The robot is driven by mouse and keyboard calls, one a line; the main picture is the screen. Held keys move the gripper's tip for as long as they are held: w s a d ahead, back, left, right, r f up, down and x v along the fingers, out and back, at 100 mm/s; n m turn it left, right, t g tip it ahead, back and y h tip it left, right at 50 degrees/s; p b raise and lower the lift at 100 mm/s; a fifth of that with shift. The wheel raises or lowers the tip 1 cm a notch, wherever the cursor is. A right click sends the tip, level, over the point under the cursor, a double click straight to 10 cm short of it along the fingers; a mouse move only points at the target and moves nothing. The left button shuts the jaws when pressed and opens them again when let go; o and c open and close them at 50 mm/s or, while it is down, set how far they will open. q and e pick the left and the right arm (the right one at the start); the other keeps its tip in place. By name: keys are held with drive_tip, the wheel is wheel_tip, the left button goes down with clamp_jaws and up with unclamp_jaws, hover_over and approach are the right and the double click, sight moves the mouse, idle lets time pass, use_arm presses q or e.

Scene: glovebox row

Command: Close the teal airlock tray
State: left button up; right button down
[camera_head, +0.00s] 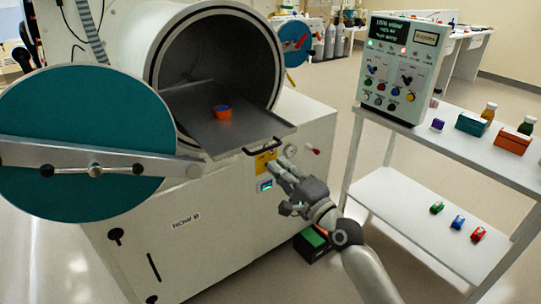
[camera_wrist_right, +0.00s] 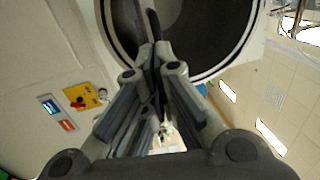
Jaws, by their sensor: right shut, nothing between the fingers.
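The airlock's round teal door (camera_head: 75,110) is swung open at the left, with a grey bar across it. A flat grey tray (camera_head: 240,136) sticks out of the round chamber mouth (camera_head: 160,50). An orange and blue item (camera_head: 222,111) sits on the tray. The tray's dark front handle (camera_head: 264,147) faces my right gripper (camera_head: 275,168), which is just below and in front of it. This gripper is shut and empty; I cannot tell whether it touches the handle. In the right wrist view, my fingers (camera_wrist_right: 153,62) point toward the dark chamber opening. My left gripper is not in view.
A control box (camera_head: 402,70) stands on the white shelf unit (camera_head: 455,140) at the right, with bottles and small boxes. Small coloured items lie on its lower shelf. A green and black box (camera_head: 313,243) is on the floor beside the cabinet (camera_head: 200,235).

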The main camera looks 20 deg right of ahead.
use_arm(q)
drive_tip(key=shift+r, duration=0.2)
use_arm(e)
drive_tip(key=x, duration=0.4)
drive_tip(key=shift+w+a, duration=0.1)
drive_tip(key=shift+w, duration=0.05)
